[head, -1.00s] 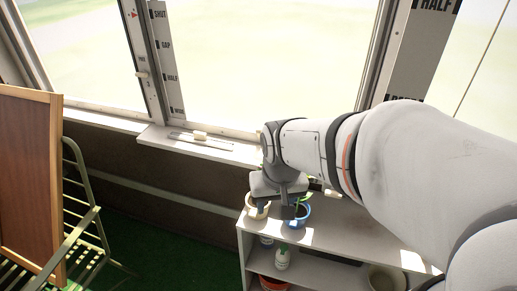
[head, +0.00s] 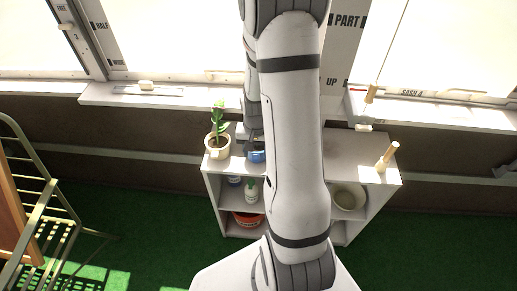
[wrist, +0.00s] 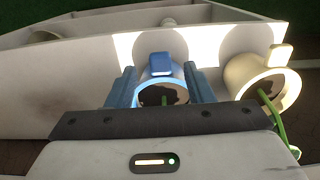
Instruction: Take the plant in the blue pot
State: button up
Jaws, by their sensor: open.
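The blue pot (head: 256,156) stands on the top of the white shelf unit in the head view, partly covered by my arm. In the wrist view the blue pot (wrist: 160,68) sits between the two blue fingers of my gripper (wrist: 160,88), with a blue tab on its rim. Dark soil and a bit of green stem show in it; the rest of its plant is hidden. My gripper is open, one finger on each side of the pot; I cannot tell whether they touch it. A cream pot (wrist: 252,75) with a green plant stands beside it.
The cream pot (head: 217,152) is left of the blue one on the shelf unit (head: 350,148). A wooden-handled tool (head: 386,158) stands at the right end. Lower shelves hold a bottle (head: 251,190), an orange pot (head: 246,219) and a pale pot (head: 348,197). The window sill (head: 150,95) runs behind.

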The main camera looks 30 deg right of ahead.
aim_at(256, 155)
notch_tip(256, 155, down, 5)
jog(key=shift+f, duration=0.1)
dwell(0.3)
grip_shut()
dwell(0.4)
